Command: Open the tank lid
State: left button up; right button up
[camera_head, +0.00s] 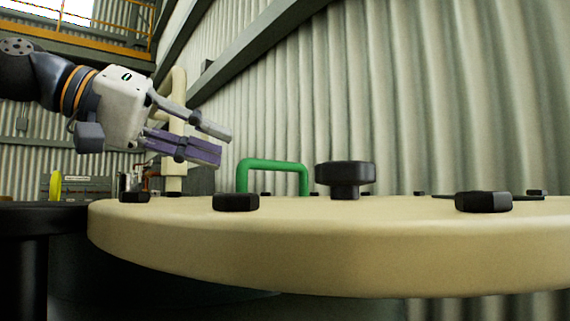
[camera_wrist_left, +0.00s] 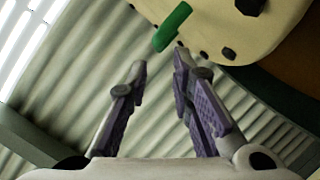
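The tank lid (camera_head: 330,245) is a thick cream disc with black bolts, lying flat. A green handle (camera_head: 274,164) shaped like an upside-down U stands on its far side. My left gripper (camera_head: 226,146) is above the lid's left part, to the left of the handle and apart from it. Its fingers are open with nothing between them. In the left wrist view the open fingers (camera_wrist_left: 158,72) point toward the green handle (camera_wrist_left: 172,27), with the lid (camera_wrist_left: 215,28) behind it. My right gripper is not in view.
A black knob (camera_head: 345,176) rises from the lid right of the handle. Black bolts (camera_head: 236,202) sit around the rim. A cream pipe (camera_head: 174,150) stands behind my left gripper, and a corrugated wall (camera_head: 400,90) is behind the lid. A dark surface (camera_head: 40,218) is at left.

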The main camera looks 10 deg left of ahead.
aim_at(275, 166)
pick_arm(q)
jog(key=x, duration=1)
jog(key=shift+w+d, duration=0.15)
jog(key=shift+d, duration=0.05)
grip_shut()
